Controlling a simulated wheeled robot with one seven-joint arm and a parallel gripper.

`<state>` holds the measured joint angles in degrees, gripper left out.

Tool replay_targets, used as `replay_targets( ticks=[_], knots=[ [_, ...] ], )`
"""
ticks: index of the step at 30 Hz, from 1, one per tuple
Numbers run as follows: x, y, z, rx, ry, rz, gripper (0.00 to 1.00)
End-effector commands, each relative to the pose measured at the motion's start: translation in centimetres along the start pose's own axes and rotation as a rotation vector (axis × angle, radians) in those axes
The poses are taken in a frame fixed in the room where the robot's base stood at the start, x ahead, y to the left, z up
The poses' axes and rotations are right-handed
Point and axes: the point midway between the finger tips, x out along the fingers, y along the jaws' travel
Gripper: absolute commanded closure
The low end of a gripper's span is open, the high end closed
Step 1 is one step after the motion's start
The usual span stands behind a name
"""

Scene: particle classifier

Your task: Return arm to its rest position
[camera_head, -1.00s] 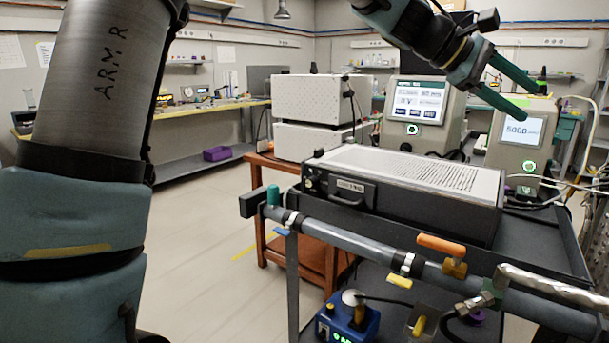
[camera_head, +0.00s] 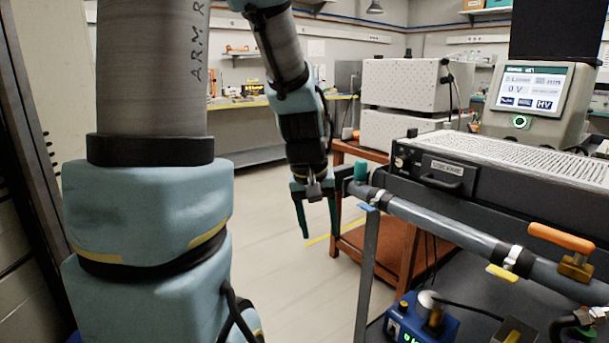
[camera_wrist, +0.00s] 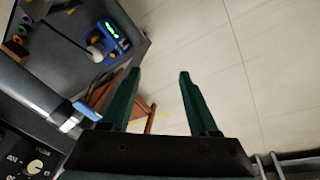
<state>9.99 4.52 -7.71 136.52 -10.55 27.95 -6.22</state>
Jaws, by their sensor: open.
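My gripper (camera_head: 319,220) hangs pointing down in the head view, left of the end of the grey pipe. Its two green fingers are apart with nothing between them. In the wrist view my gripper (camera_wrist: 160,80) also shows its fingers spread, with pale floor tiles and part of the wooden table's frame seen beyond them. My arm runs down from the top of the head view to the gripper.
The grey pipe (camera_head: 440,232) with an orange-handled valve (camera_head: 562,237) runs close on the right. Behind it are a black perforated-top unit (camera_head: 478,180) and a wooden table (camera_head: 380,252). A blue device (camera_head: 425,318) sits below the pipe. Floor (camera_head: 275,270) is open left of the gripper.

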Motion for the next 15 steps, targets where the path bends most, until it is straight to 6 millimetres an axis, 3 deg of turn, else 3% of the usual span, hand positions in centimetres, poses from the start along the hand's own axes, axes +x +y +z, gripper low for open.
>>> replay_targets(
  ticks=[3, 11, 12, 15],
  knots=[
    [1.1, -4.1, 1.9, 0.017, -0.007, -0.054, 0.39],
    [2.4, -10.7, 6.2, 0.063, -0.036, -0.139, 0.39],
    [0.8, -10.1, 5.5, 0.066, -0.032, -0.135, 0.39],
    [-0.7, -9.8, 5.2, 0.065, -0.033, -0.134, 0.39]
  ],
)
